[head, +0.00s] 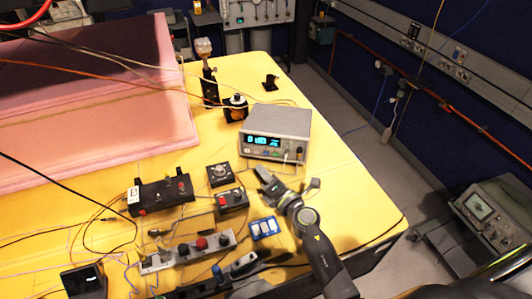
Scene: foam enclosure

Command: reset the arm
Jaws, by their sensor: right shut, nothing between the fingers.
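My right arm comes in from the bottom right, over the front right part of the yellow table (355,195). Its gripper (264,178) is shut and empty, just in front of the grey instrument with a lit blue display (275,135). I cannot tell the exact gap between the fingers and the instrument's front. My left gripper does not show in the head view.
Small black boxes, including one with red and green knobs (160,194), a power strip (188,252) and a blue switch block (265,228) crowd the table front. Loose cables cross it. Pink foam (90,130) fills the back left. An oscilloscope (492,216) stands on the right.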

